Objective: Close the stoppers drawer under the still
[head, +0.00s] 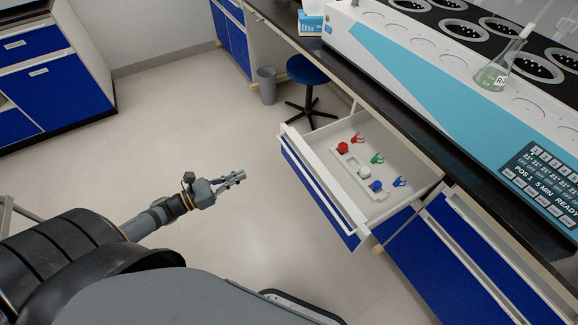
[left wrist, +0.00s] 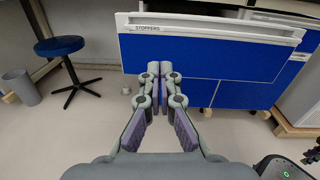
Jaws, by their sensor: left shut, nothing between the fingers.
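The stoppers drawer (head: 318,192) stands open under the bench, with a blue front and a white rail along its top. In the left wrist view its front (left wrist: 210,50) faces me, with a "STOPPERS" label on the white handle rail. Inside lie a white holder and red, green, white and blue stoppers or clips. The still (head: 430,90) is on the bench above. My left gripper (head: 238,177) is shut and empty, apart from the drawer front, to its left in the head view. In the left wrist view its fingertips (left wrist: 160,70) overlap the blue front. My right gripper is not seen.
A blue stool (head: 308,70) and a grey bin (head: 266,85) stand beyond the drawer. A flask (head: 493,75) stands on the still. Blue cabinets (head: 425,265) continue right of the drawer. The floor around my left gripper is clear.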

